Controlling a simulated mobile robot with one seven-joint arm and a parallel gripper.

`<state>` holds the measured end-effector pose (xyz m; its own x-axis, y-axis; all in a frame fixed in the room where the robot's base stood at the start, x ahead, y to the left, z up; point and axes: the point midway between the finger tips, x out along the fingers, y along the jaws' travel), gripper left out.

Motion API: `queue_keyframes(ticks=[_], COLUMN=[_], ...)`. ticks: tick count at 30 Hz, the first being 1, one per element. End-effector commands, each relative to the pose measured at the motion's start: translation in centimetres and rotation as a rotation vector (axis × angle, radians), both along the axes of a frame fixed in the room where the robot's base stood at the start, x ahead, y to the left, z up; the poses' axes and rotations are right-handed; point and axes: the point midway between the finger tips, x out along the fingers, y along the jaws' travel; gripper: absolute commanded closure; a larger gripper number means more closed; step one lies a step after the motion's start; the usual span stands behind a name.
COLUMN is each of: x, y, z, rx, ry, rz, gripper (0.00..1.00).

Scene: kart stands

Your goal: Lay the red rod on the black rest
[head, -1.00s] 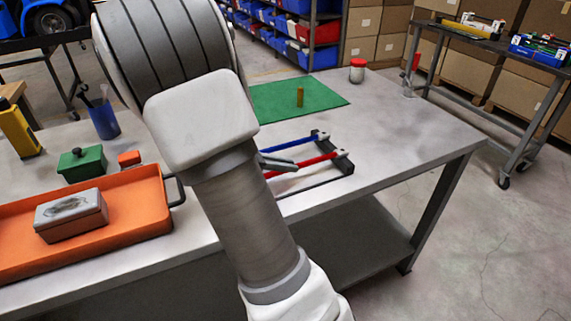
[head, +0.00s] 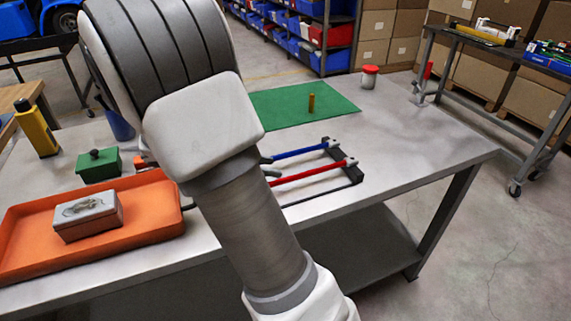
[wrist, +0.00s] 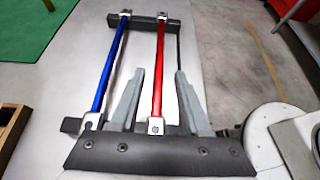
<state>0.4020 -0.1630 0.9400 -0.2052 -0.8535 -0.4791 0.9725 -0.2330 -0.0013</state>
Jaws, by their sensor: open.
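The red rod (head: 310,173) has silver end fittings. It lies across the black rest (head: 352,182), beside the blue rod (head: 300,153). In the wrist view the red rod (wrist: 159,75) runs lengthwise, its far end on the rest's far crossbar (wrist: 147,24), with the blue rod (wrist: 109,66) to its left. My gripper (wrist: 160,74) is open, one finger on each side of the red rod, with visible gaps. In the head view my arm hides most of the gripper and the rods' left ends. I cannot tell how the red rod's near end is supported.
An orange tray (head: 150,222) holding a grey box (head: 88,214) stands left of my arm, with a green box (head: 98,165) behind it.

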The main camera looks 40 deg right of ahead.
Motion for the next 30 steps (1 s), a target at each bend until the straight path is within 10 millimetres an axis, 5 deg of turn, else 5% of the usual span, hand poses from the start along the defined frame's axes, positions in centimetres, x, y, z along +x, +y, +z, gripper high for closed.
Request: queue_keyframes(ticks=[11, 19, 30], x=[0.0, -4.9, -11.2], y=[3.1, 5.1, 10.7], z=[2.0, 3.8, 6.8], rx=[0.037, 0.293, 0.671], ry=[-0.043, -0.372, -0.874], rz=[-0.026, -0.246, -0.630], gripper=[0.53, 0.53, 0.53])
